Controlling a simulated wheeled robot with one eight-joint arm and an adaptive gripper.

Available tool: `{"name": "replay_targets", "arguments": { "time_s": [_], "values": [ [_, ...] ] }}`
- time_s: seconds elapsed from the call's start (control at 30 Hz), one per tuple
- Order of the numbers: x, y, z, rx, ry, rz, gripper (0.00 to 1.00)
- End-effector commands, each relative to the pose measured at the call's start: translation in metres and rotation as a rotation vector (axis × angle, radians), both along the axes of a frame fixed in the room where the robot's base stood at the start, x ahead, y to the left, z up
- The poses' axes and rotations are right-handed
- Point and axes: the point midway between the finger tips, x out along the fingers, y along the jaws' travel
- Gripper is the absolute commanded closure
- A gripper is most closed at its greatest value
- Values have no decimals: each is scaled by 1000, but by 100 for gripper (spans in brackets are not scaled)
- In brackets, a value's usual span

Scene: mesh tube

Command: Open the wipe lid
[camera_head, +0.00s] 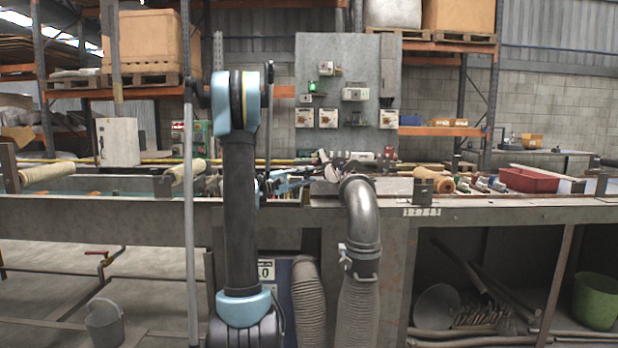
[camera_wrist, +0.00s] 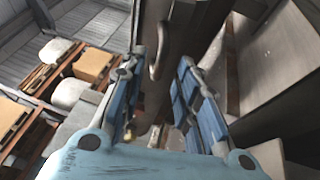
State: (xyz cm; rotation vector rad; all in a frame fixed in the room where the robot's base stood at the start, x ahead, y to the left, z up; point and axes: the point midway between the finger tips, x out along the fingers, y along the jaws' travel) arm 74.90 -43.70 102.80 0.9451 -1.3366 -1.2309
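My gripper (camera_head: 290,182) is above the bench, just left of the grey metal pipe elbow in the head view, and partly hidden behind my arm. In the wrist view its two blue-padded fingers (camera_wrist: 160,68) stand well apart, with nothing held between them. A dark upright surface and a curved, hook-like grey part (camera_wrist: 157,58) show beyond the fingertips; I cannot tell what they belong to. I cannot make out a wipe container or its lid in either view. A cluster of small white and dark items (camera_head: 355,157) lies on the bench behind the elbow, too small to identify.
The metal pipe elbow (camera_head: 362,215) rises at the front of the long bench (camera_head: 470,216), close to my gripper. A wooden roller (camera_head: 436,181) and a red bin (camera_head: 529,180) are on the right. A control panel (camera_head: 338,88) stands behind.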

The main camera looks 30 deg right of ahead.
Motion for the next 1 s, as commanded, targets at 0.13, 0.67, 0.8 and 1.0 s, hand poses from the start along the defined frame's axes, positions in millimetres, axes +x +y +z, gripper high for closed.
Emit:
{"name": "replay_targets", "arguments": {
  "time_s": [0.13, 0.67, 0.8, 1.0],
  "values": [
    [-2, -15, 2, 0, 1, -1, 70],
    [-3, -21, 4, 0, 0, 0, 95],
    [-3, -21, 4, 0, 0, 0, 100],
    [-7, -27, 5, 12, -6, -7, 100]
  ]
}}
